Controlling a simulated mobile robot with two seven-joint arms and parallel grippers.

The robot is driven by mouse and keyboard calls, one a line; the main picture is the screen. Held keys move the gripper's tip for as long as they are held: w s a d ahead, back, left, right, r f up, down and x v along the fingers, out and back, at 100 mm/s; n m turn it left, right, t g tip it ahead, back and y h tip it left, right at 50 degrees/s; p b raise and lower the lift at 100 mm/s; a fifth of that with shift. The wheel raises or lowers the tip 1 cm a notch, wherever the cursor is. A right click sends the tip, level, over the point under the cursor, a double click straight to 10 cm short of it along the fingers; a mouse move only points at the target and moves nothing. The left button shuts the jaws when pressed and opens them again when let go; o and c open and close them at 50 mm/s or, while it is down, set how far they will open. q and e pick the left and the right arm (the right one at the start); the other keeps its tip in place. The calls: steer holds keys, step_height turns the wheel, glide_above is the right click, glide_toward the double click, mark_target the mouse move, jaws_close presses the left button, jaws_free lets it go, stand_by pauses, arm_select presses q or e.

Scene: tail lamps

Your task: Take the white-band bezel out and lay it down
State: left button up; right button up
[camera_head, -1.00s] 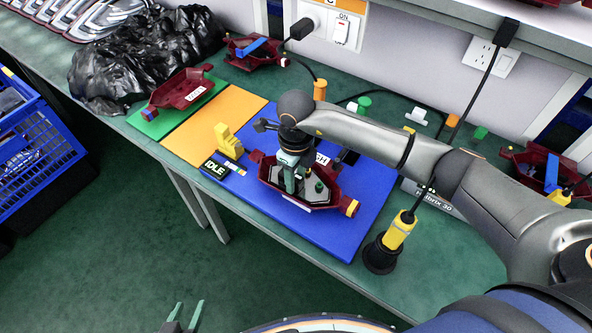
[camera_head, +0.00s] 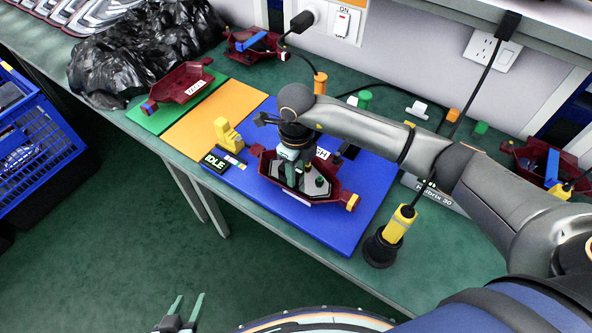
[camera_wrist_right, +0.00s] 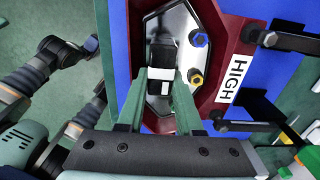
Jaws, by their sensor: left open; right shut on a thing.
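A dark red lamp housing (camera_head: 331,196) labelled HIGH lies on the blue mat (camera_head: 347,238). In the right wrist view its red rim (camera_wrist_right: 233,62) surrounds a shiny silver plate (camera_wrist_right: 182,22) with a blue-ringed and a yellow-ringed socket. My right gripper (camera_head: 291,182) reaches down into the housing. In the wrist view its green fingers (camera_wrist_right: 164,82) are shut on a small black piece with a white band, the white-band bezel (camera_wrist_right: 161,88), at the plate. Whether it is clear of the plate I cannot tell. My left gripper (camera_head: 191,298) is open and empty, away from the table at the bottom.
An orange mat (camera_head: 214,122) and a green mat (camera_head: 150,122) lie left of the blue one. Another red housing (camera_head: 185,84) rests on the green mat. A yellow stand (camera_head: 228,135) and an IDLE sign (camera_head: 216,161) stand near the housing. A yellow-handled tool (camera_head: 398,224) sits in a black holder.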

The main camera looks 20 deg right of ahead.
jaws_close()
steer(key=shift+r, duration=0.2)
steer(key=shift+r+p, duration=1)
steer(key=shift+r, duration=0.35)
steer(key=shift+r+p, duration=0.6)
steer(key=shift+r, duration=0.3)
